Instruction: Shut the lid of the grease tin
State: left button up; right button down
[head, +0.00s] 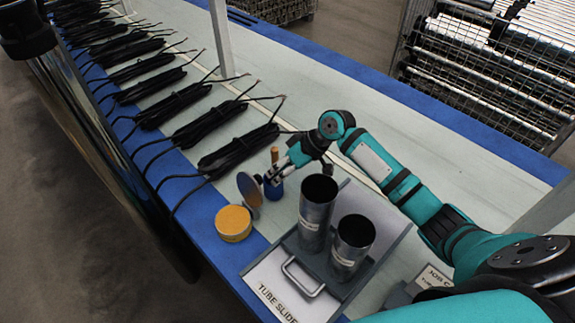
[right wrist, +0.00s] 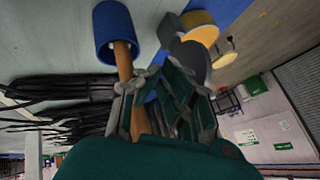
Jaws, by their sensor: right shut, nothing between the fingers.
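The grease tin (head: 233,223) is a short round tin with yellow-orange contents, standing on the blue front edge of the bench. Its round grey lid (head: 249,190) stands open, tipped up at the tin's far side. The tin also shows in the right wrist view (right wrist: 201,28), with the lid (right wrist: 192,62) in front of it. My right gripper (head: 269,179) is shut and empty, just right of the lid, beside a blue pot. I cannot tell whether it touches the lid. My left gripper is not in view.
The blue pot (head: 273,191) holds a wooden handle, which also shows in the right wrist view (right wrist: 123,60). Two dark tubes (head: 317,212) stand on the tube slide (head: 275,280) to the right. Black cable bundles (head: 240,150) lie along the bench behind.

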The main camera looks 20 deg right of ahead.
aim_at(257, 184)
jog(key=shift+w+a+f, duration=0.15)
jog(key=shift+a+f, duration=0.2)
jog(key=shift+f, duration=0.1)
jog(key=shift+s+a+r+n+t+h+p, duration=0.15)
jog(key=shift+s+a+r+h+p, duration=0.5)
jog(key=shift+p, duration=1.2)
jog(key=shift+a+r+n+t+h+p, duration=0.1)
jog(key=shift+a+r+h+p, duration=0.2)
jog(key=shift+a+p, duration=1.15)
jog(key=shift+s+a+r+n+t+h+p, duration=0.15)
jog(key=shift+s+a+r+h+p, duration=0.25)
jog(key=shift+p, duration=1.8)
jog(key=shift+w+a, duration=0.1)
